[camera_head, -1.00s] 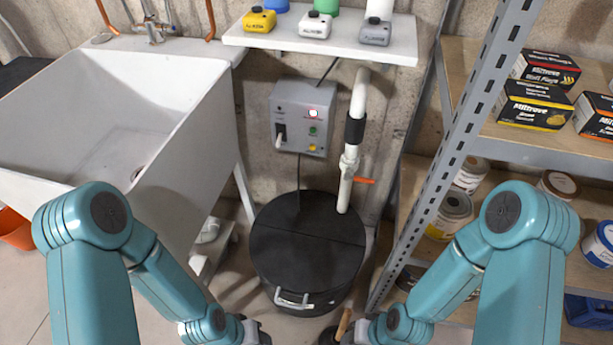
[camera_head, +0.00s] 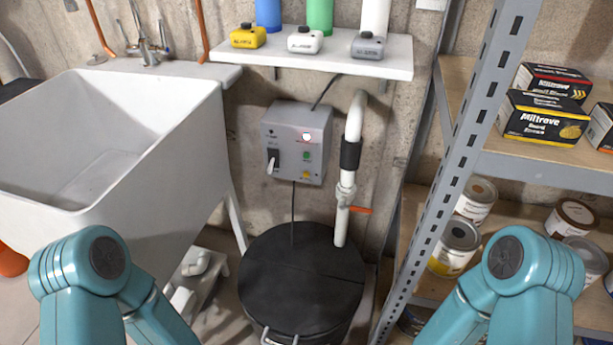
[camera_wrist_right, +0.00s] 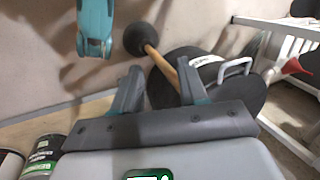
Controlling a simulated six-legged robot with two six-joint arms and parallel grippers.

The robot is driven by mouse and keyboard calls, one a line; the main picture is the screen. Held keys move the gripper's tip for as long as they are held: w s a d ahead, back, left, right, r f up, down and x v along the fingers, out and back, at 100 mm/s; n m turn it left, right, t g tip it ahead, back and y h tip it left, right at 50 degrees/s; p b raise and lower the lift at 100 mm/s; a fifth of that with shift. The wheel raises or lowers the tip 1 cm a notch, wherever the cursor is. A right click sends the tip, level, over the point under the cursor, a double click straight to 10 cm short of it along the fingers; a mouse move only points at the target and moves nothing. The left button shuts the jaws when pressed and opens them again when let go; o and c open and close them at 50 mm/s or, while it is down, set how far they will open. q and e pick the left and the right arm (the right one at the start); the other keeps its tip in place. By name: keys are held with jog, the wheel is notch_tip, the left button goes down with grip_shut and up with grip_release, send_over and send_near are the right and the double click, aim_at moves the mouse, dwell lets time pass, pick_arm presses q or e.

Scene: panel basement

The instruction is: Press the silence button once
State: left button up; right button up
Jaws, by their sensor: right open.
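A grey control panel (camera_head: 297,142) is on the concrete wall in the head view. It has a lit red-and-white round part (camera_head: 306,137) at upper right, a green button (camera_head: 306,155) below it, a yellow button (camera_head: 305,175) at the bottom and a lever switch (camera_head: 272,161) at left. Its lettering is too small to read, so I cannot tell which is the silence button. My right gripper (camera_wrist_right: 160,70) is open and empty in the right wrist view, away from the panel. Both grippers are below the head view's frame; my left one is not seen.
A black-lidded sump (camera_head: 300,275) stands below the panel, with a white pipe (camera_head: 348,165) rising beside it. A white shelf (camera_head: 330,58) with bottles overhangs the panel. A sink (camera_head: 130,130) is at left, metal shelving (camera_head: 460,140) at right. A plunger (camera_wrist_right: 160,62) shows past my right fingers.

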pick_arm(q)
jog(key=shift+a, duration=0.1)
grip_shut()
dwell(1.4)
